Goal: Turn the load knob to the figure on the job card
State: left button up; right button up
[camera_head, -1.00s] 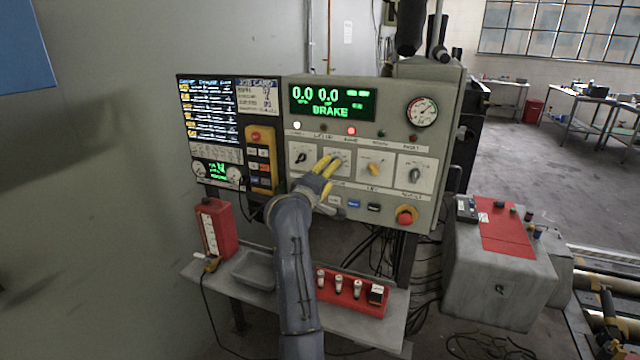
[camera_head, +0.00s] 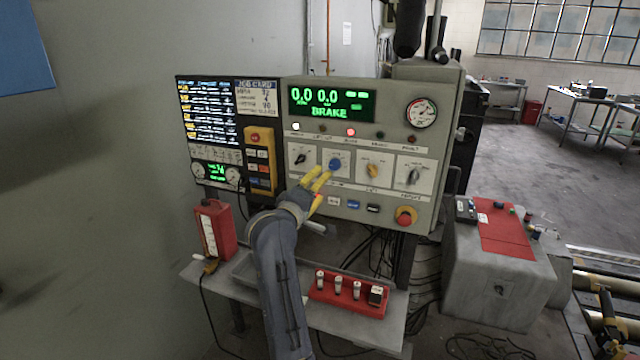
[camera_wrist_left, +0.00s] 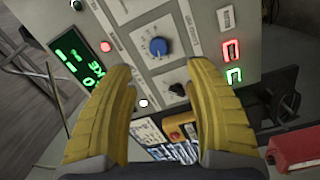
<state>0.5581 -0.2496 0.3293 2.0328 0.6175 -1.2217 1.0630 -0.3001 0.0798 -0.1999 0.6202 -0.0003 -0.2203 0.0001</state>
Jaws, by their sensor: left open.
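My left gripper (camera_head: 318,181) is open and empty, just below and left of the blue knob (camera_head: 336,165) on the grey control panel (camera_head: 290,206). In the left wrist view, the yellow fingers (camera_wrist_left: 163,78) are spread, with the blue knob (camera_wrist_left: 158,47) beyond the gap between their tips, apart from them. The blue knob sits on a white dial plate; I cannot read its setting. The panel also has a black knob (camera_head: 301,158), a yellow knob (camera_head: 372,171) and a dark grey knob (camera_head: 413,176). The job card (camera_head: 257,97) is at upper left, its figures too small to read surely.
A green display (camera_head: 331,103) reads 0.0 0.0 and BRAKE. A red emergency button (camera_head: 405,216) is at the panel's lower right. Below, a shelf (camera_head: 393,325) holds a grey tray, a red rack (camera_head: 346,294) and a red box (camera_head: 216,230). Cables hang behind.

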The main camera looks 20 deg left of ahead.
pick_arm(q)
jog(key=m+y, duration=0.1)
jog(key=m, duration=1.3)
send_near(333, 167)
jog(key=w, duration=1)
jog(key=shift+d+r, duration=0.2)
jog(key=shift+c, duration=0.3)
grip_shut()
